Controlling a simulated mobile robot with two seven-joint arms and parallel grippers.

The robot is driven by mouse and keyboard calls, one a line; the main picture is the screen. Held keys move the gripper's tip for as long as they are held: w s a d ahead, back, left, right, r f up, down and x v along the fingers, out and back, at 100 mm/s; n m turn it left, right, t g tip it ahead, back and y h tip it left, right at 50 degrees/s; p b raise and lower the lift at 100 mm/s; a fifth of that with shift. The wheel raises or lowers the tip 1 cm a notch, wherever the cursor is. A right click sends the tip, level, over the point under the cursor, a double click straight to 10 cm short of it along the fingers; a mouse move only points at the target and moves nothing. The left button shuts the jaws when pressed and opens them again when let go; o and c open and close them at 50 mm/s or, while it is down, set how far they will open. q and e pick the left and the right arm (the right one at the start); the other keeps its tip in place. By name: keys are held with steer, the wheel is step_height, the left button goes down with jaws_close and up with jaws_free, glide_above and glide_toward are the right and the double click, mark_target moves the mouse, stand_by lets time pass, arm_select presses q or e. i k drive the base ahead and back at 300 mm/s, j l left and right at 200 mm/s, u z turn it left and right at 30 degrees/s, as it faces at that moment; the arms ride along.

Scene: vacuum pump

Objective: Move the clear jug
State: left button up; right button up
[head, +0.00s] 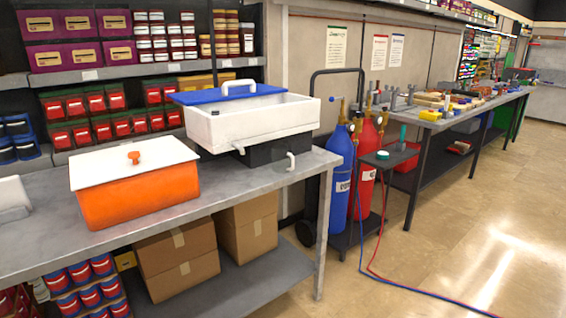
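I cannot make out a clear jug in the head view. Neither of my grippers shows in this view. On the near metal workbench (230,205) stand an orange box with a white lid and orange knob (135,195) and a white basin (255,120) with a blue lid (225,93) that has a white handle. The basin sits on a dark base with a white spout at its right. Part of a pale object (12,196) is cut off at the left edge of the picture.
Cardboard boxes (178,262) sit on the bench's lower shelf. Blue (338,175) and red (367,170) gas cylinders stand on a cart right of the bench, with hoses trailing across the floor. A cluttered second bench (440,121) runs behind. The floor (470,240) at right is otherwise open.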

mark_target(282, 160)
steer(key=i+l+u, duration=0.15)
steer(key=u, duration=0.65)
steer(key=i+l+u, duration=0.15)
steer(key=l+u, duration=0.15)
steer(key=i+l+u, duration=0.1)
steer(key=l+u, duration=0.15)
steer(key=i+l+u, duration=0.1)
steer(key=l+u, duration=0.2)
steer(key=l, duration=1.3)
steer(key=i+l+u, duration=0.15)
steer(key=l, duration=0.6)
